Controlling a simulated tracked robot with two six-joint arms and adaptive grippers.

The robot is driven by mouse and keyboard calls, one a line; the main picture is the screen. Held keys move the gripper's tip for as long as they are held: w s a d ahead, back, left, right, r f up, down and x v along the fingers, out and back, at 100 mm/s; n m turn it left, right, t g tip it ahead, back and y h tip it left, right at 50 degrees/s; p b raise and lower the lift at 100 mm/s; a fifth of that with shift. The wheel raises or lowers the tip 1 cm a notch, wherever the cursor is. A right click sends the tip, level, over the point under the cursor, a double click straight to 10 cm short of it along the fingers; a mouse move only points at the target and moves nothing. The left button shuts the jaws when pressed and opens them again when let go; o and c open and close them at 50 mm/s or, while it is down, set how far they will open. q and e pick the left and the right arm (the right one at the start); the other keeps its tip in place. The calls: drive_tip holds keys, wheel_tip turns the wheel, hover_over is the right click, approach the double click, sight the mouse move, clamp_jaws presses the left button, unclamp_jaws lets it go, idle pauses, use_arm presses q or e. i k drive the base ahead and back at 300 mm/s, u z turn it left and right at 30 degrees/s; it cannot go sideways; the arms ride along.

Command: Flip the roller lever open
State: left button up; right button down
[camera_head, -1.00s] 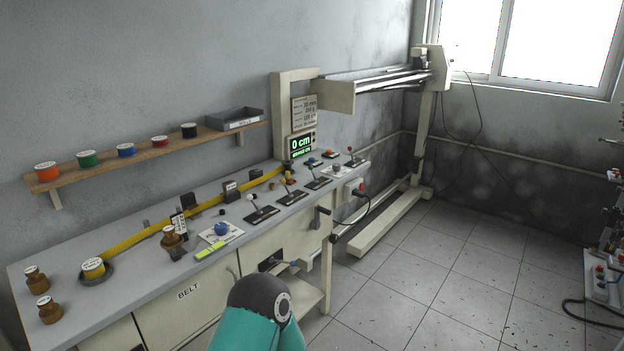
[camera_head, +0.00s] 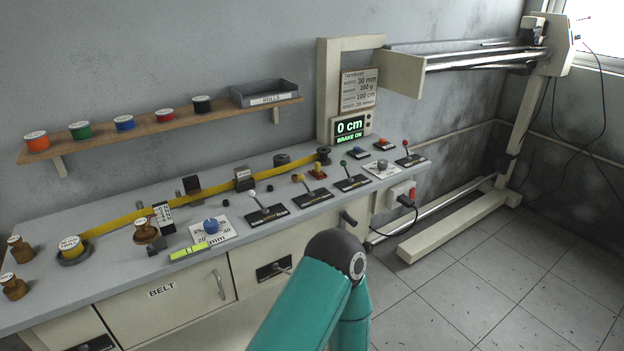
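Several small levers stand in a row on dark plates along the bench top. One has a white knob (camera_head: 252,193), one an orange-yellow knob (camera_head: 296,178), one a green knob (camera_head: 343,163) and one, at the far right end, a red knob (camera_head: 405,143). The plate labels are too small to read, so I cannot tell which is the roller lever. A yellow strap (camera_head: 140,212) runs from a spool at the left, past rollers and small blocks, to a dark roller (camera_head: 324,154) at the right. Neither of my grippers is in view; only a teal arm link of mine shows.
The grey bench (camera_head: 60,290) stands against the wall. A display (camera_head: 350,127) reads "0 cm" and "BRAKE ON". A wooden shelf (camera_head: 140,135) holds several coloured spools and a grey tray (camera_head: 265,92). A cream gantry frame (camera_head: 520,130) stands right. Tiled floor (camera_head: 490,270) is open right of the bench.

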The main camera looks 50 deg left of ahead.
sight(300, 177)
drive_tip(key=z, duration=0.1)
drive_tip(key=i, duration=0.3)
drive_tip(key=u, duration=2.6)
drive_tip(key=k, duration=0.6)
drive_tip(key=u, duration=0.2)
drive_tip(key=i, duration=0.6)
drive_tip(key=z, duration=0.15)
drive_tip(key=k, duration=0.3)
